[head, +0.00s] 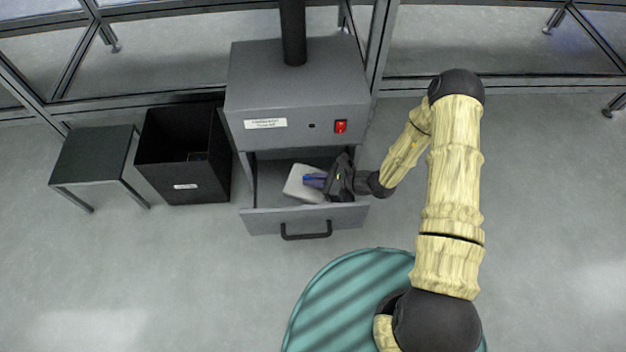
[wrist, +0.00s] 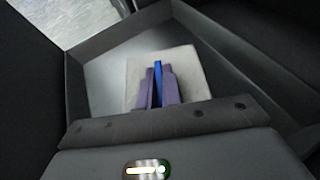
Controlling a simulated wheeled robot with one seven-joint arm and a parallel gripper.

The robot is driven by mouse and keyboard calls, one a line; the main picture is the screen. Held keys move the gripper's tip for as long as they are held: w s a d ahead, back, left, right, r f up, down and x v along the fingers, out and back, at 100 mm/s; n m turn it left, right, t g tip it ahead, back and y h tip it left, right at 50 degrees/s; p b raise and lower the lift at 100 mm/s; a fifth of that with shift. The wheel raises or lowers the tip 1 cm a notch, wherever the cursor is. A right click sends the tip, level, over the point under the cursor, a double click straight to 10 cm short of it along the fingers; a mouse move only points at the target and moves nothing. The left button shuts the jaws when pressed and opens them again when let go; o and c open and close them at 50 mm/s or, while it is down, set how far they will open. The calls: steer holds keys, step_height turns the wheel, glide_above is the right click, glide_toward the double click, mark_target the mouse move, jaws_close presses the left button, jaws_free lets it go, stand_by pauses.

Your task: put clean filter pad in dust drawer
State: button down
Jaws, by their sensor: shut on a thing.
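The dust drawer (head: 270,222) is pulled out from the lower part of the grey cabinet, with a black handle on its front. A pale square filter pad (head: 299,184) is inside the drawer area, tilted in the head view. My gripper (head: 316,181) reaches in from the right with its blue-purple fingers at the pad. In the wrist view, the fingers (wrist: 157,88) are close together on a blue tab at the middle of the pad (wrist: 190,65), with the drawer walls (wrist: 88,120) around it. I cannot tell whether the pad touches the drawer floor.
The grey cabinet (head: 290,85) has a red switch (head: 340,126) and a pipe on top. A black open bin (head: 183,160) stands to its left, with a small dark table (head: 93,157) beyond it. The floor in front is clear.

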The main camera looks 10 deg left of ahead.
steer(key=shift+f, duration=0.1)
steer(key=c, duration=1.6)
jaws_free()
steer(key=shift+o, duration=0.2)
steer(key=shift+w, duration=0.1)
steer(key=shift+d+r, duration=0.3)
steer(key=shift+d, duration=0.05)
steer(key=p+v, duration=0.5)
steer(key=v, duration=0.5)
steer(key=shift+d+r+p, duration=0.1)
steer(key=shift+p, duration=0.2)
steer(key=shift+s+d, duration=0.2)
steer(key=shift+d, duration=0.35)
steer(key=shift+r, duration=0.1)
